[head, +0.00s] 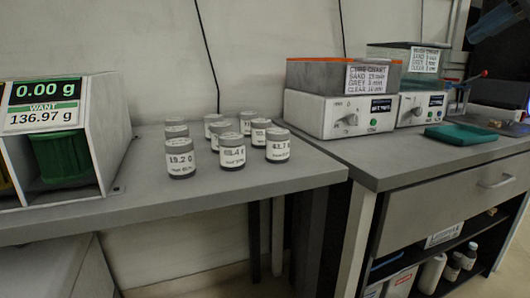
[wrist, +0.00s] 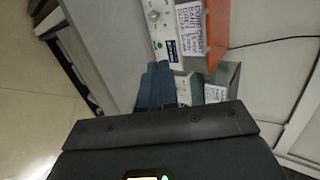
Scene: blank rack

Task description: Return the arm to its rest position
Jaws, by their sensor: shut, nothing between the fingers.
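My gripper (wrist: 155,72) shows in the wrist view as two dark blue fingers, pressed together and empty. It points toward the grey box units with handwritten labels, apart from them as far as I can tell. In the head view a dark blue part, which seems to be of my arm (head: 498,18), shows at the top right corner, above the right bench. The rest of the arm is outside the head view.
Several labelled jars (head: 232,152) stand on the left bench (head: 290,192) beside a scale unit (head: 62,140) reading 0.00 g. The right bench holds an orange-edged box unit (head: 338,113), a second unit (head: 420,105) and a green tray (head: 462,134). Bare floor (wrist: 35,130) shows in the wrist view.

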